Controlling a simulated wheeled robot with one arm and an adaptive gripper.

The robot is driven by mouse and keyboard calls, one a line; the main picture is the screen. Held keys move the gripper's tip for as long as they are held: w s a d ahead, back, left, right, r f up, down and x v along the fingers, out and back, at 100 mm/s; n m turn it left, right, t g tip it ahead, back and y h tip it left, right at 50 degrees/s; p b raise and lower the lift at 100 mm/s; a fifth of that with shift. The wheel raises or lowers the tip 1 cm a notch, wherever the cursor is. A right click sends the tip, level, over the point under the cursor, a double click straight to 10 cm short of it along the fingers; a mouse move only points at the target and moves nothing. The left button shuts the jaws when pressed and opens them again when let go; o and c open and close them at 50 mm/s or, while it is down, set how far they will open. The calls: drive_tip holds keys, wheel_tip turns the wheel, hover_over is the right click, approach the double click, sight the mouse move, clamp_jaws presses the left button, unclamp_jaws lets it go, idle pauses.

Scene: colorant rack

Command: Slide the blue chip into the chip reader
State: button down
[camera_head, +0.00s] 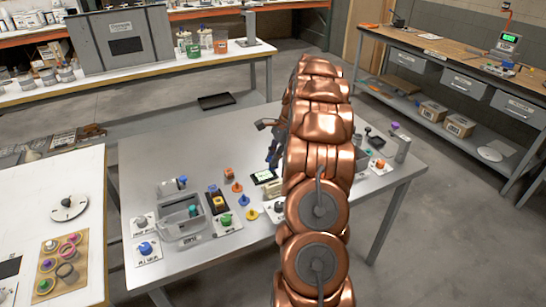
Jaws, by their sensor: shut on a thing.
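My gripper (272,160) points down over the middle of the grey table, just left of my copper arm. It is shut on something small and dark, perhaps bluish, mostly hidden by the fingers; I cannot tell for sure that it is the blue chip. A small dark device with a pale lit screen (264,177) lies on the table just below the gripper. A black unit with a yellow square (217,201) stands farther left. I cannot tell which of these is the chip reader. My arm hides part of the table.
On the grey table (150,160) are a grey bin (181,229), a blue knob (146,248) on a white plate, a green knob (226,219) and orange pieces (237,187). A grey post (402,149) stands at the right. The table's back left is clear.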

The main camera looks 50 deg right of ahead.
drive_tip(key=shift+f+b, duration=0.6)
drive_tip(key=shift+f, duration=2)
drive_tip(key=shift+f, duration=1.9)
drive_tip(key=c, duration=1)
unclamp_jaws()
drive_tip(key=shift+c, duration=0.2)
drive_tip(key=v, duration=1.2)
drive_tip(key=shift+a+r, duration=0.1)
drive_tip(key=shift+a, duration=0.05)
